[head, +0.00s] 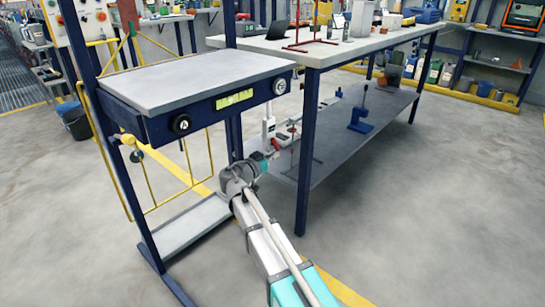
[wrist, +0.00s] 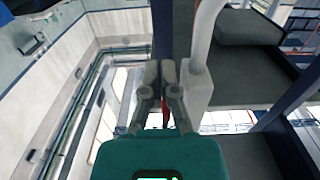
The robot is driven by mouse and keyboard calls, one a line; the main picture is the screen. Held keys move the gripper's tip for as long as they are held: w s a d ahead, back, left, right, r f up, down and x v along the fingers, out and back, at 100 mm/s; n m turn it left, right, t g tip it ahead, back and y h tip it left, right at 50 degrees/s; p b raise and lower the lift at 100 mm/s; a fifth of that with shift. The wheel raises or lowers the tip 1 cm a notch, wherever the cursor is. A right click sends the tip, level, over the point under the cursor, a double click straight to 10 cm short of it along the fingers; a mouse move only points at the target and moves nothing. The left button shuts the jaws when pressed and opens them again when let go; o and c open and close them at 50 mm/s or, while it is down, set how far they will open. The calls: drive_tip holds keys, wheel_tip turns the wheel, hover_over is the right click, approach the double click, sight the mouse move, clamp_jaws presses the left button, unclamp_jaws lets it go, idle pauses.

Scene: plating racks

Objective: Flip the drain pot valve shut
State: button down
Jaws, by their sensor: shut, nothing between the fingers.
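A white upright pot with a pipe (head: 268,127) stands by the post between the small bench and the long table. In the wrist view, a white pipe with a block-like body (wrist: 198,82) rises just right of my fingers, very close to them; I cannot tell if they touch. A small red part (wrist: 165,112) shows behind and between the fingers; it may be the valve's lever, but its position is mostly hidden. My gripper (wrist: 161,72) is shut and empty. In the head view my gripper (head: 273,152) is small, beside the foot of the white pot.
The long table (head: 340,50) has a lower shelf (head: 350,140) holding a blue press (head: 362,112). Dark blue posts stand close to my arm. Open floor (head: 430,210) lies at right.

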drive_tip(key=shift+x, duration=0.9)
drive_tip(key=shift+f, duration=0.1)
idle(1.2)
drive_tip(key=v, duration=1.2)
drive_tip(key=shift+d, duration=0.1)
